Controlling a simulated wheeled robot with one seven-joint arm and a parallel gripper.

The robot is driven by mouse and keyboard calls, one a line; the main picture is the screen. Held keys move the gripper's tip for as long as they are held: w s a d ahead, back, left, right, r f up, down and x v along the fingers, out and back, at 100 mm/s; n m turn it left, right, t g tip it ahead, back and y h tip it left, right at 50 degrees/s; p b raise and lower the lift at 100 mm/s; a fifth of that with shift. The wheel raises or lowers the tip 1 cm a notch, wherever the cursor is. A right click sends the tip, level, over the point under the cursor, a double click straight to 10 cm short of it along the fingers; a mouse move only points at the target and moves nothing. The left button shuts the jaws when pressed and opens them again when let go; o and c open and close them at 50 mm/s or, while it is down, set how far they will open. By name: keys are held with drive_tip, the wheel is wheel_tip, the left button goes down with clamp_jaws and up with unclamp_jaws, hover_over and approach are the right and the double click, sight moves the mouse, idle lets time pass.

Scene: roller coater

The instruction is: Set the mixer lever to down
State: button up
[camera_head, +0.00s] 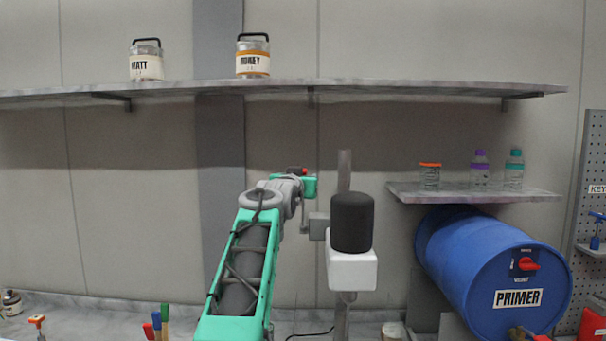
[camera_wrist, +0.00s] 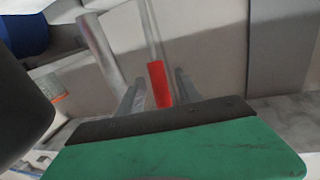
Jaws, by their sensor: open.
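The mixer is a black cylinder (camera_head: 352,222) on a white block (camera_head: 352,270), mounted on an upright grey post (camera_head: 344,170). A red piece, which looks like the lever's grip (camera_wrist: 160,84), stands upright between my gripper's fingers (camera_wrist: 157,90) in the wrist view. My gripper is open around it; contact cannot be told. In the head view my green gripper (camera_head: 309,187) is up and left of the black cylinder, with a small red spot above it. My own wrist hides most of the lever there. The black cylinder also shows at the wrist view's left edge (camera_wrist: 22,112).
A blue primer drum (camera_head: 470,265) lies to the right, below a small shelf (camera_head: 470,193) with bottles. A long shelf (camera_head: 400,90) with two jars runs above. Brushes (camera_head: 160,322) stand at the lower left on the bench. The wall area left of my arm is clear.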

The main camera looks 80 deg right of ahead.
clamp_jaws()
idle(0.4)
idle(1.0)
